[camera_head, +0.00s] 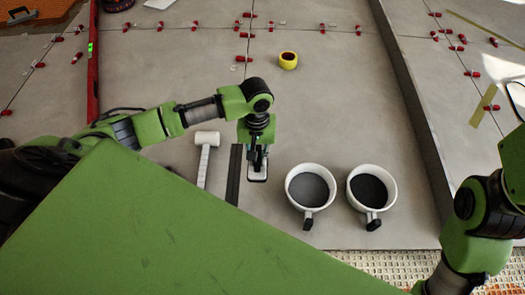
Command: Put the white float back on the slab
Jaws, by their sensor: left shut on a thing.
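My left gripper (258,158) points down over the grey slab (340,120), left of two white buckets. It is shut on the white float (257,179), of which only a pale lower edge shows below the fingers. The gripper hides most of the float and its handle. I cannot tell whether the float touches the slab or hangs just above it. My right arm stands at the right edge, and its gripper is out of view.
A bucket of grey material (292,198) and a bucket of darker material (391,185) stand right of the gripper. A white mallet (204,165) and a dark bar (234,175) lie left. A yellow tape roll (288,60) lies behind. Red clips line the joints. The slab's right middle is clear.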

